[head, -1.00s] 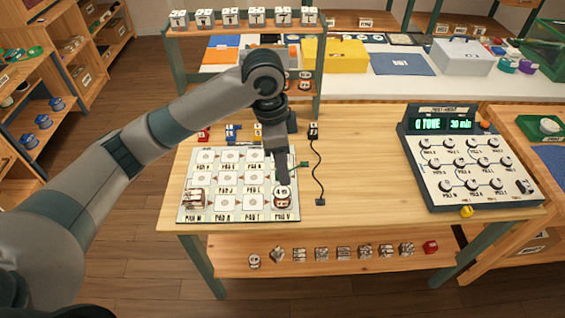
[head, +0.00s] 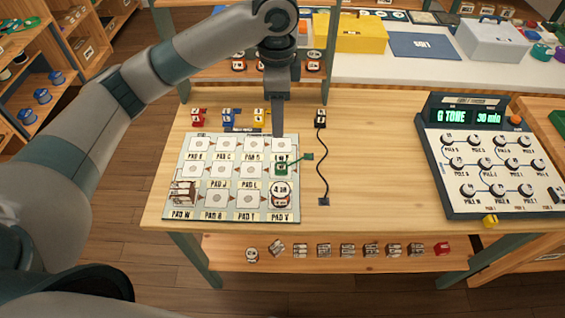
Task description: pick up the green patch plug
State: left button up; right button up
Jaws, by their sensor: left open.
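The green patch plug (head: 282,168) sits on the right column of the pad board (head: 222,218), on a pad in the middle of that column. A short green lead runs from it to a small green end piece (head: 309,156) at the board's right edge. My left gripper (head: 277,132) points down over the back right of the board, behind the plug and apart from it. It is open, seen nearly edge-on, with nothing visible in it. My right gripper is not in view.
A black plug (head: 320,118) with a cord lies to the right. Red (head: 198,118), blue (head: 228,118) and yellow (head: 259,118) plugs stand behind the board. A dial console (head: 490,165) occupies the table's right.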

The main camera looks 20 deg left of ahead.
pick_arm(q)
jog(key=p, duration=0.1)
send_over(279, 160)
notch_tip(279, 160, down, 6)
notch_tip(279, 160, down, 5)
jog(key=shift+a+f+p, duration=0.1)
jog(key=shift+f+p, duration=0.05)
jog(key=shift+p, duration=0.55)
jog(key=shift+f, duration=0.45)
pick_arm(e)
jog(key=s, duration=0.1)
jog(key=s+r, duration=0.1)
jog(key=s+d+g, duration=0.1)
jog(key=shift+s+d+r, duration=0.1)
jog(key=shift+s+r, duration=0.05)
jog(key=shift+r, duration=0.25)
